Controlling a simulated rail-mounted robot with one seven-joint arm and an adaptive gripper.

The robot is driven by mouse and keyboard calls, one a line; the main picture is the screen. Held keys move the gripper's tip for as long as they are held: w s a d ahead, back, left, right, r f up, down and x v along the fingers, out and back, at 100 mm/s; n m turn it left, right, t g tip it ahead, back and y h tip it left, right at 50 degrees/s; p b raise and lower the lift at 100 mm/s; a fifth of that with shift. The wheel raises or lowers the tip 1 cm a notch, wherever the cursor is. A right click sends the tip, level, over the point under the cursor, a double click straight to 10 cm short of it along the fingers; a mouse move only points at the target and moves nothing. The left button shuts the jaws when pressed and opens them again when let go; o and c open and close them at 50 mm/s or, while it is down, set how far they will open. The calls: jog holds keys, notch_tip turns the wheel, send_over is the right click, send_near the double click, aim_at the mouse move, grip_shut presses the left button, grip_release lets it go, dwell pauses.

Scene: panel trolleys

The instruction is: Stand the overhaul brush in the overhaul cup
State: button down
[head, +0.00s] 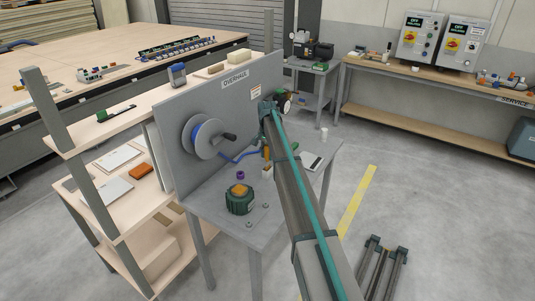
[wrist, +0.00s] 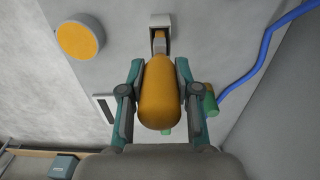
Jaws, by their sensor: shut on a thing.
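The overhaul brush has a thick orange handle (wrist: 160,95), held between the two fingers of my gripper (wrist: 160,100) above the grey table. In the head view the orange handle (head: 266,152) shows beside my arm, which hides most of the gripper. At the handle's narrow end is a pale square-edged piece (wrist: 160,20), also seen below the handle in the head view (head: 267,173). I cannot tell whether this is a cup around the brush or part of the brush. A small white cup-like cylinder (head: 324,133) stands near the table's right edge.
The grey table (head: 215,213) stands before an upright panel marked OVERHAUL (head: 180,105) with a reel (head: 205,137) and blue cable (wrist: 265,55). A green-and-orange unit (head: 240,200), a purple ring (head: 240,175) and a flat pale device (head: 312,161) stand around the brush.

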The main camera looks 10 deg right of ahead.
aim_at(267, 161)
jog(key=shift+f+b, duration=0.75)
jog(key=shift+f, duration=1.45)
jog(key=c, duration=0.7)
grip_release()
jog(key=shift+c, duration=0.2)
notch_tip(267, 161, up, 12)
jog(key=shift+a+f, duration=0.1)
